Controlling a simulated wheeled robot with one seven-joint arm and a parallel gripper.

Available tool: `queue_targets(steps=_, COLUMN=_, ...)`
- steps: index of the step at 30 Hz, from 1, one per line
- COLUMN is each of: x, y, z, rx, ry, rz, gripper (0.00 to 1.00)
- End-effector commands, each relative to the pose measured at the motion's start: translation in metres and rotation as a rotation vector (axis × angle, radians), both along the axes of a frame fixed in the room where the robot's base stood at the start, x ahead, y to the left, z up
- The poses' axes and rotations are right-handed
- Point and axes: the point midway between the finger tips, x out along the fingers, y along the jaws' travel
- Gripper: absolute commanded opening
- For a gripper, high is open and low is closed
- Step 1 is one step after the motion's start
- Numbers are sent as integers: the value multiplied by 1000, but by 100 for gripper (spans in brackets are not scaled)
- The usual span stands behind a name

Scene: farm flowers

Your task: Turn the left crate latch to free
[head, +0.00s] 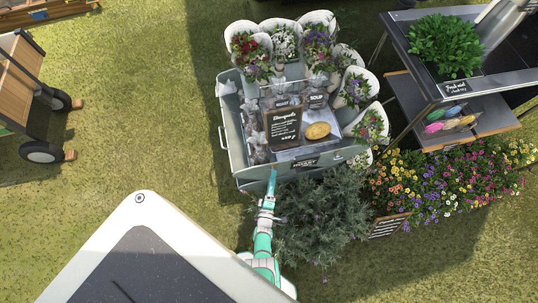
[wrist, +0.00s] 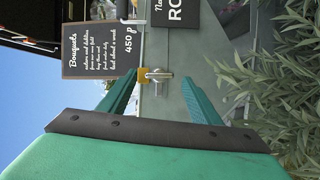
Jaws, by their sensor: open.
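The grey-green crate (head: 236,153) stands on the grass, packed with wrapped bouquets and signs. My gripper (head: 272,176) is at its front wall, near the left part. In the wrist view a small metal latch (wrist: 160,75) with a brass-coloured piece (wrist: 142,74) sits on the crate wall (wrist: 185,50). My gripper (wrist: 160,92) is open, with one green finger on each side of the latch line. The latch lies just beyond the fingertips, and I cannot tell whether they touch it. The latch is too small to make out in the head view.
A dark bouquet sign (wrist: 97,45) is close to the latch. Leafy plants (head: 320,215) grow against the crate's front right. A flower bed (head: 440,185) and a dark stand (head: 420,90) are to the right. Grass (head: 150,130) is open to the left.

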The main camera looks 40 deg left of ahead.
Motion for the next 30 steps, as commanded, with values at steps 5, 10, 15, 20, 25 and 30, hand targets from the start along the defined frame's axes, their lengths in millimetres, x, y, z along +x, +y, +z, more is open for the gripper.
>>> queue_targets(steps=5, x=-7, y=-5, z=0, rx=-2, ry=1, rz=-8, gripper=58)
queue_targets(steps=10, x=-15, y=-6, z=2, rx=-2, ry=-1, rz=-8, gripper=58)
queue_targets(steps=15, x=-26, y=-12, z=3, rx=0, ry=-3, rz=-7, gripper=58)
queue_targets(steps=20, x=-39, y=-18, z=2, rx=-5, ry=1, rz=-6, gripper=58)
queue_targets(steps=25, x=-56, y=-26, z=4, rx=-5, ry=-2, rz=-4, gripper=58)
queue_targets(steps=30, x=-72, y=-34, z=4, rx=-5, ry=-1, rz=-3, gripper=58)
